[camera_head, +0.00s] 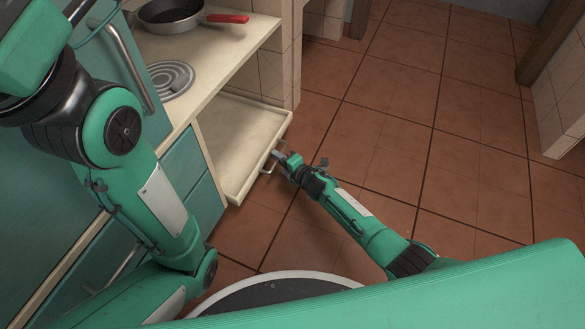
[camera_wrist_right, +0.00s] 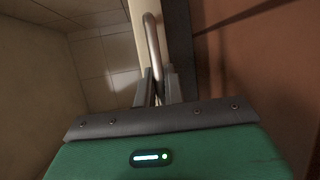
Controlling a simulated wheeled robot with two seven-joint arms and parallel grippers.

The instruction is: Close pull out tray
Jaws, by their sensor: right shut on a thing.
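The cream pull-out tray (camera_head: 238,140) is drawn out from under the counter on the left, over the floor, and looks empty. A metal bar handle (camera_head: 268,160) is on its front edge. My right gripper (camera_head: 278,156) is at this handle. In the right wrist view the handle (camera_wrist_right: 151,45) runs down between the fingers of my right gripper (camera_wrist_right: 158,86), which are shut on it. My left arm comes in at the left of the head view, but its gripper is not in view.
The counter (camera_head: 228,60) stands above the tray, with a black pan (camera_head: 172,12) with a red handle and a round burner (camera_head: 171,78). Teal cabinet fronts (camera_head: 185,160) are left of the tray. Open tiled floor (camera_head: 400,130) lies to the right.

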